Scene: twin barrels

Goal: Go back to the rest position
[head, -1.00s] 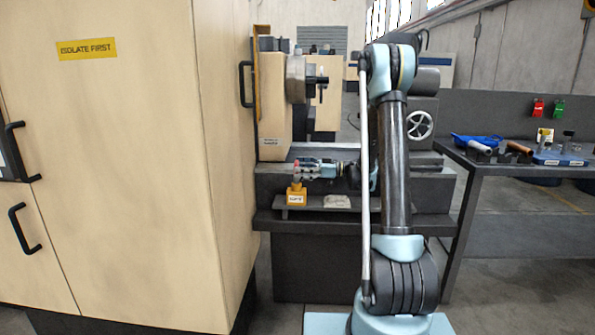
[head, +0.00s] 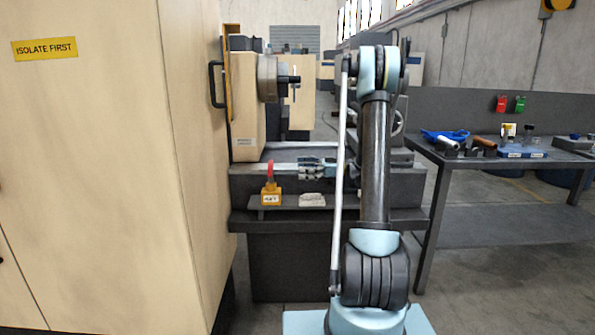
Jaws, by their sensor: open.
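My gripper (head: 309,168) points left at the front of the lathe bed, at the end of my arm. Its jaws are open with nothing visible between them. A yellow block with a red upright top (head: 271,187) stands on the lathe's front shelf, left of the gripper and apart from it. My arm stands upright in front of the lathe and hides part of the bed and the tailstock side.
A tall beige cabinet (head: 100,150) with a yellow "ISOLATE FIRST" label (head: 45,49) fills the left side. The lathe chuck (head: 267,78) is above the bed. A pale cloth-like item (head: 312,200) lies on the shelf.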

